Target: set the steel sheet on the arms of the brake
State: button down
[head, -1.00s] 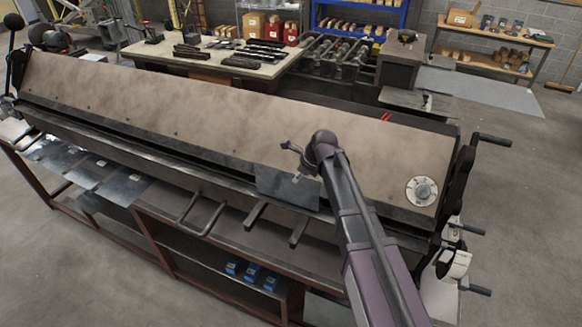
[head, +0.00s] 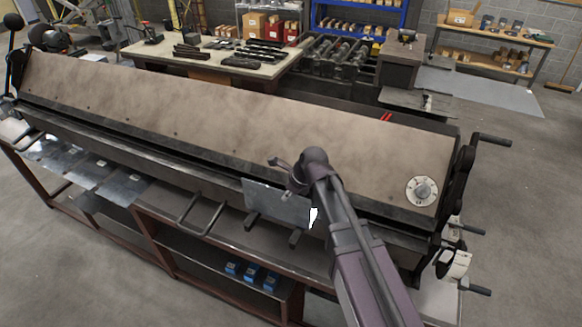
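The steel sheet (head: 272,205) is a small grey rectangle in front of the brake's long front edge, tilted, with its face towards the camera. My gripper (head: 289,194) is at the sheet's upper right part and appears shut on it; the fingertips are small and partly hidden by my wrist. The brake (head: 230,120) is a long machine with a wide tan sloping face. Two short dark arms, the left arm (head: 251,221) and the right arm (head: 295,239), stick out from its front. The sheet covers their rear parts; I cannot tell whether it touches them.
Flat steel sheets (head: 122,186) lie on the bench at the left. Blue boxes (head: 251,273) sit on the lower shelf. A round dial (head: 422,191) and levers are at the brake's right end.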

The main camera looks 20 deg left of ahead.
jog(key=shift+s, duration=0.25)
